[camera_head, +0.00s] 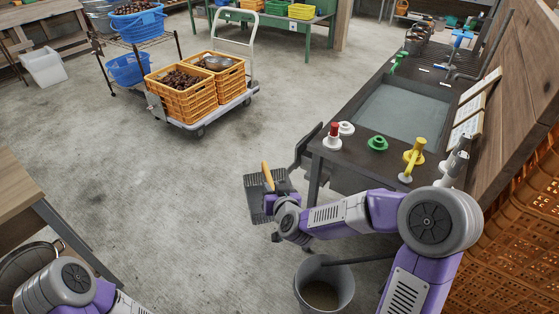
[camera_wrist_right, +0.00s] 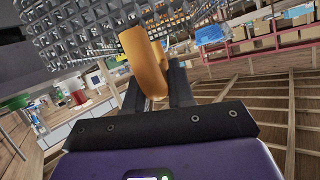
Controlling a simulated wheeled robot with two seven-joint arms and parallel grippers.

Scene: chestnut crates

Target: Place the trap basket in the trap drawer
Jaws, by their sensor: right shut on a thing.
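The trap basket (camera_head: 254,199) is a dark grey mesh basket with an orange handle (camera_head: 266,175). My right gripper (camera_head: 275,190) is shut on the handle and holds the basket in the air, left of the bench's near end. In the right wrist view the orange handle (camera_wrist_right: 143,60) stands between the fingers (camera_wrist_right: 158,88), and the basket's mesh (camera_wrist_right: 80,30) fills the upper left. A dark open part (camera_head: 307,147) juts from the bench's left side; I cannot tell whether it is the trap drawer. My left gripper is out of view.
The dark bench (camera_head: 330,160) has a sink basin (camera_head: 403,112), with red, white, green and yellow fittings near its close end. A grey bucket (camera_head: 325,283) stands on the floor below my right arm. A trolley with orange crates (camera_head: 182,97) stands further back. The floor between is clear.

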